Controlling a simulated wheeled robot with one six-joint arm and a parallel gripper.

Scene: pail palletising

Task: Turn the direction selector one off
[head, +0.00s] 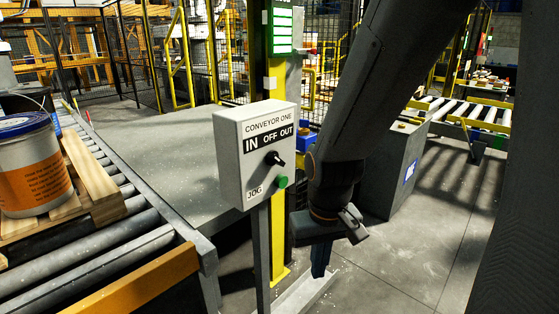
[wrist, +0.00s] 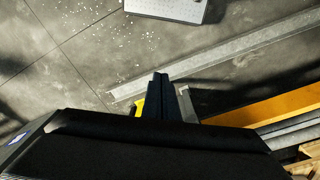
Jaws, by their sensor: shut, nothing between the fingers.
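The direction selector is a black knob (head: 273,158) on the front of a light grey control box (head: 255,152) marked CONVEYOR ONE, below the words IN OFF OUT. Its exact pointing is hard to tell, but its tip looks turned toward the right, the OUT side. A green JOG button (head: 281,182) sits below it. My gripper (head: 319,270) hangs to the right of the box and lower than the knob, pointing down, clear of the knob. In the wrist view its closed fingers (wrist: 160,82) point over the floor. The knob does not show in the wrist view.
A roller conveyor (head: 115,235) at left carries a wooden pallet (head: 95,185) with a white and orange pail (head: 32,170). A yellow post (head: 279,240) stands behind the box. A grey cabinet (head: 395,165) stands behind my arm. Open floor (head: 425,245) lies to the right.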

